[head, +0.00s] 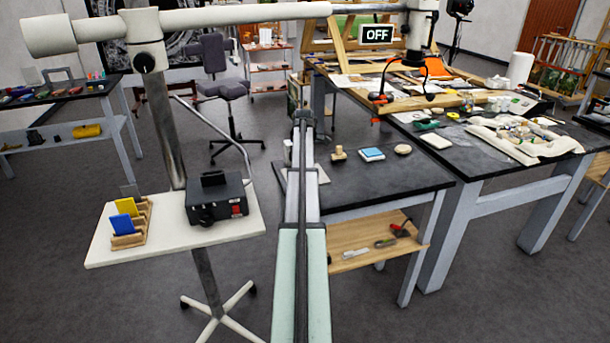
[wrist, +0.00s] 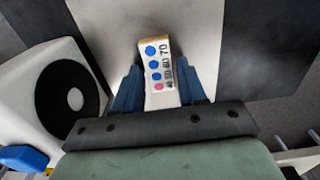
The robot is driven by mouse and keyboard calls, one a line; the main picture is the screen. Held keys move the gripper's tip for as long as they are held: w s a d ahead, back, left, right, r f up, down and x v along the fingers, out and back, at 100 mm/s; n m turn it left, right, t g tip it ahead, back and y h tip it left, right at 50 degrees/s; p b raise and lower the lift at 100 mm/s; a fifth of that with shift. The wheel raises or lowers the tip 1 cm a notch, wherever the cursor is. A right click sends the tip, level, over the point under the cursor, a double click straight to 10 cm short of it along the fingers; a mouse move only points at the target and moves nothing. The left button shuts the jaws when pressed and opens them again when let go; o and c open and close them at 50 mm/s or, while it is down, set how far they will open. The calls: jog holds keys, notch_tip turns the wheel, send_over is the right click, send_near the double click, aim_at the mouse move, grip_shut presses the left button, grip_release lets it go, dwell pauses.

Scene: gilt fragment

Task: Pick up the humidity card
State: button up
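The humidity card (wrist: 158,65) is a small pale strip with a column of blue dots, one pink dot and printed numbers. It shows in the wrist view between the two blue fingers of my gripper (wrist: 160,80). One finger is close along each long side. The far end of the card reaches past the fingertips, and its near end is close to the dark gripper body. I cannot tell whether the fingers press on the card or stand slightly apart from it. In the head view my arm reaches away over the bench's left end, and I cannot make out the card there.
In the wrist view a white block with a black ring (wrist: 66,98) stands close left, and a blue item (wrist: 22,157) lies lower left. In the head view the dark bench (head: 400,185) holds small items right of my arm. A white cart (head: 165,240) carries a black box (head: 217,199).

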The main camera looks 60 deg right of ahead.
grip_shut()
jog(key=shift+r, duration=0.1)
